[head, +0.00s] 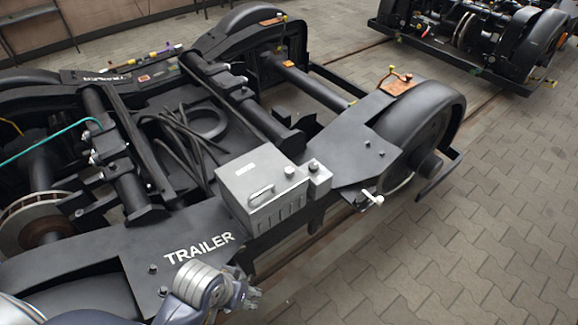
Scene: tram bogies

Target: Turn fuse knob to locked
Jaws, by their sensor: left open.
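A grey metal box (240,173) with a bar handle sits on the near side beam of the bogie marked TRAILER. A small grey box (320,182) adjoins its right side. My left gripper (252,297) is at the bottom, in front of the beam, below and apart from both boxes. It is open and empty. My right gripper is out of view.
A white lever (372,198) sticks out near the right wheel (418,128). Hoses (180,138) lie inside the black frame. A second bogie (480,40) stands at the back right. The paved floor (470,240) at right is clear.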

